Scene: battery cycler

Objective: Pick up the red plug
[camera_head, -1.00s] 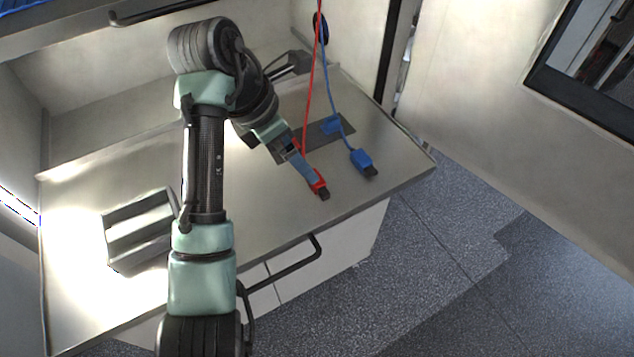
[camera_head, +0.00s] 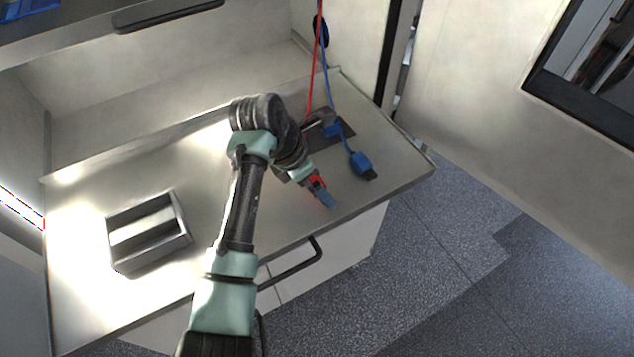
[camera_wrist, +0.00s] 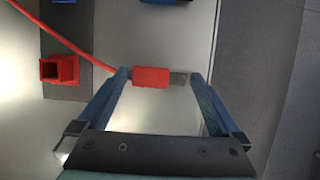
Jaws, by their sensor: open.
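The red plug (camera_wrist: 151,77) lies on the metal bench with its dark tip pointing right in the wrist view and its red cable running off to the upper left. My gripper (camera_wrist: 160,76) is open, with one blue finger on each side of the plug; a gap shows at the right finger, and the left finger is close to the cable end. In the head view my gripper (camera_head: 325,197) is low over the bench near the front edge, and the red plug (camera_head: 316,182) is partly hidden by it.
A red socket (camera_wrist: 60,70) stands on a dark plate left of the plug. The blue plug (camera_head: 361,162) lies to the right, near a blue socket (camera_head: 332,127). A metal slotted block (camera_head: 148,231) sits at the left. The bench's front edge is close to my gripper.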

